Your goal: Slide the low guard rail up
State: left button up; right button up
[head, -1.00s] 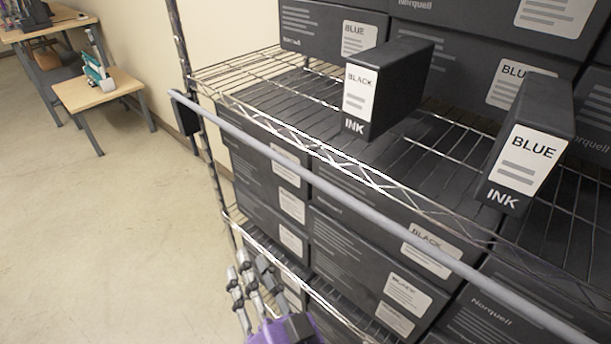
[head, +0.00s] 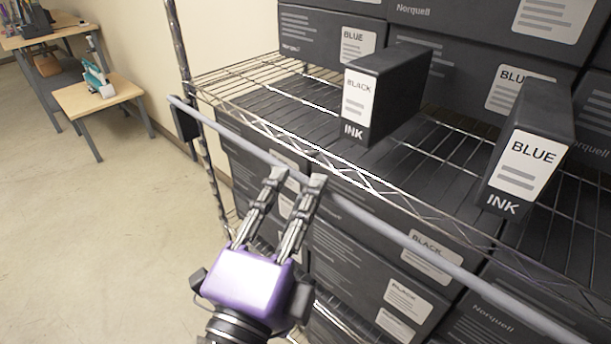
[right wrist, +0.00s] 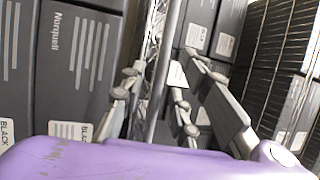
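The guard rail (head: 400,238) is a long thin grey bar along the front of the wire shelving. It slants from upper left to lower right, and its left end meets a black bracket (head: 183,120) by the shelf post. My right gripper (head: 296,180), with a purple body, reaches up from below with its fingertips at the rail. Its fingers are apart; in the right wrist view the rail (right wrist: 166,75) runs between the open fingers (right wrist: 160,85). I cannot tell whether they touch it. My left gripper is not in view.
A black ink box (head: 385,90) and a blue ink box (head: 530,148) stand on the wire shelf (head: 250,85) just above the rail. Dark cartons (head: 350,235) fill the shelf below. Open floor (head: 90,240) lies left, with a small wooden table (head: 98,92) beyond.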

aim_at(305, 177)
jog(key=shift+x, duration=1.8)
grip_shut()
